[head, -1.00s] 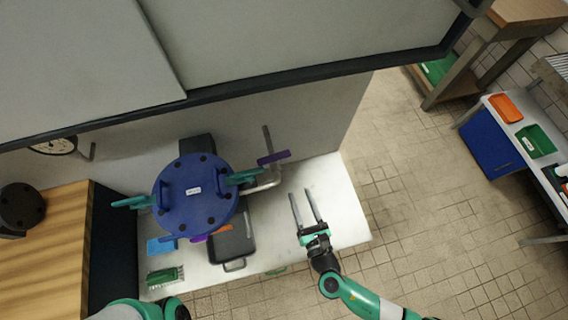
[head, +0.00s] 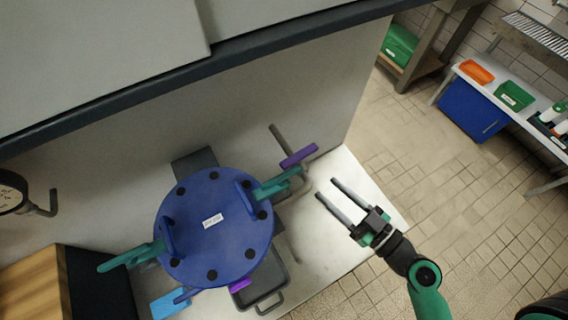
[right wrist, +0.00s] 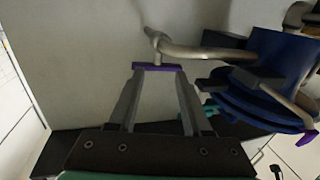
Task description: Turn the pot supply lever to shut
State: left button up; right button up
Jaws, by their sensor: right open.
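A purple lever (head: 299,155) sits on a grey pipe at the wall behind the blue pot (head: 205,250). I cannot read which lever is the pot supply lever. In the right wrist view the purple lever (right wrist: 157,66) lies crosswise by the fingertips, under a bent metal pipe (right wrist: 205,52). My right gripper (head: 326,188) is open and empty, with its fingers pointing at this lever from its lower right; in the head view a gap shows between them. Another purple piece (head: 240,285) shows low at the pot's front. My left gripper is out of view.
Teal handles (head: 130,257) stick out on both sides of the pot. A dark grey lidded case (head: 262,285) and a light blue item (head: 170,303) lie on the white bench (head: 350,240). A dark-edged hood (head: 200,72) overhangs the wall.

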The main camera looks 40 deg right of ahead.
aim_at(301, 162)
jog(key=w+p, duration=0.1)
jog(key=w, duration=0.2)
jog(key=w+p, duration=0.2)
jog(key=w, duration=0.2)
jog(key=w+p, duration=0.2)
jog(key=w, duration=0.2)
jog(key=shift+d+r, duration=0.2)
jog(key=shift+r, duration=0.1)
jog(key=shift+w+f, duration=0.1)
jog(key=shift+w, duration=0.15)
grip_shut()
